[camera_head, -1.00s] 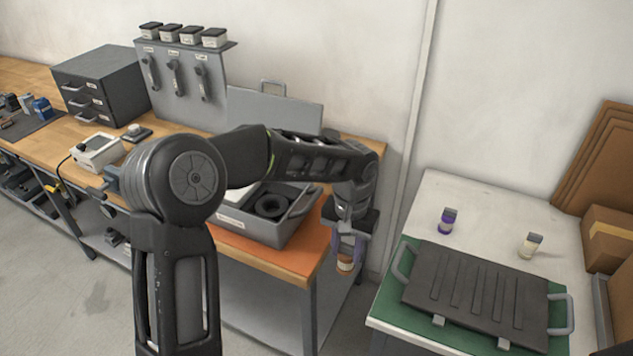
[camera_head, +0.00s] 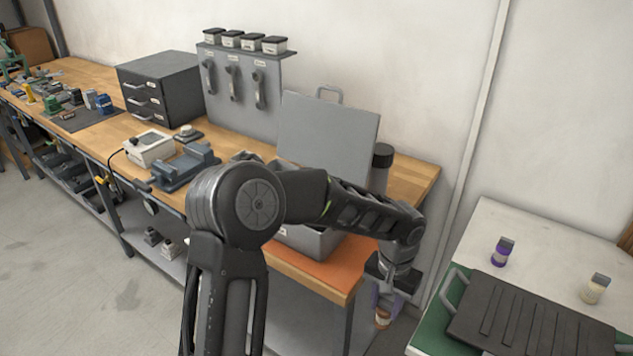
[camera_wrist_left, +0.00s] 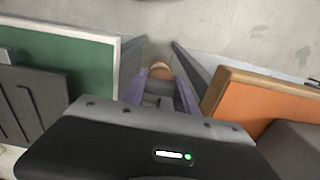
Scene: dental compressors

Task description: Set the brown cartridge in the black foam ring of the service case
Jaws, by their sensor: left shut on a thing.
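My left gripper (camera_head: 386,298) is shut on the brown cartridge (camera_head: 383,318), which hangs below the jaws beyond the bench's right end. In the left wrist view the brown top of the cartridge (camera_wrist_left: 160,71) shows between the purple fingers of the gripper (camera_wrist_left: 162,92). The grey service case (camera_head: 312,241) stands on the orange mat with its lid (camera_head: 328,135) raised. My left arm crosses in front of the case and hides its inside, so the black foam ring is not visible now. My right gripper is not in view.
The orange mat (camera_head: 336,276) lies at the bench's right end. A dark cylinder (camera_head: 381,165) stands behind the case. A gap separates the bench from the white table (camera_head: 545,240), which bears a purple-labelled bottle (camera_head: 501,252), a pale one (camera_head: 595,288) and a dark ribbed plate (camera_head: 525,312).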

